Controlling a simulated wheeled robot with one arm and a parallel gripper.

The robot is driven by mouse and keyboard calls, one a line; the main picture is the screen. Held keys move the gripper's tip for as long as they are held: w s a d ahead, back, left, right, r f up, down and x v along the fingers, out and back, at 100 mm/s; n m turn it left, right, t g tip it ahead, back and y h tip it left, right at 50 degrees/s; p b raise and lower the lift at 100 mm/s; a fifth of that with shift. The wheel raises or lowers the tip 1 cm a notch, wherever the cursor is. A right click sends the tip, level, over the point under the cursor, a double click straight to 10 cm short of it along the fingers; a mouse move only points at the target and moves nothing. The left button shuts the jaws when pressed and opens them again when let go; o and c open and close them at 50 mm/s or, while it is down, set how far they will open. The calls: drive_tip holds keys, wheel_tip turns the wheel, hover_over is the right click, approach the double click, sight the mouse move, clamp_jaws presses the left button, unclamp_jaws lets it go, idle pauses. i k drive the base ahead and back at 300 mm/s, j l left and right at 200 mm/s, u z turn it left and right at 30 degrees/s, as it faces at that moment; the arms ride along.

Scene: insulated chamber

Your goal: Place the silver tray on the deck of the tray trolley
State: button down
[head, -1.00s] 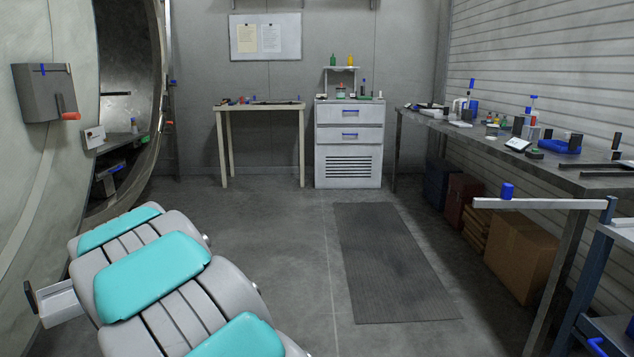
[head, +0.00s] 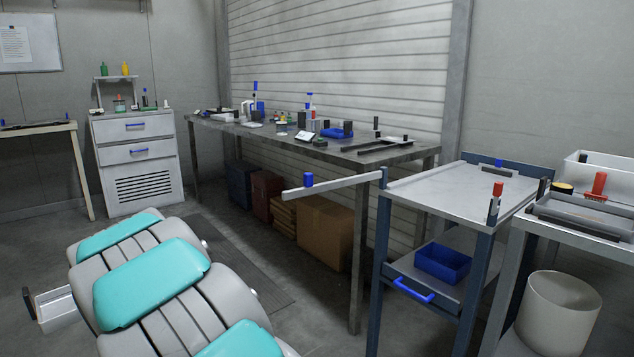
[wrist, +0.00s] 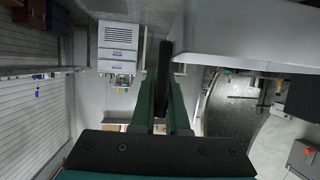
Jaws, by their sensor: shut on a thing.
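My gripper (wrist: 166,95) shows in the wrist view, its green fingers shut on a black handle (wrist: 165,60) of the silver tray (wrist: 245,35). In the head view, part of the silver tray (head: 58,308) with another black handle sticks out at the lower left, behind my arm; the gripper is hidden there. The tray trolley (head: 375,270) has a blue frame and stands right of centre. Its pale top deck (head: 450,190) looks mostly bare. The tray is well to the left of the trolley, apart from it.
A pale bar (head: 335,187) with a blue knob juts left from the trolley's corner. A blue bin (head: 442,263) sits on its lower shelf. A bench (head: 515,240) with a grey tray stands close at right. A long worktable (head: 300,147) lies behind. Floor left of the trolley is partly clear.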

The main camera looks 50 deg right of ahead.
sight(465, 189)
drive_tip(key=k+z, duration=0.15)
drive_tip(key=z, duration=1.05)
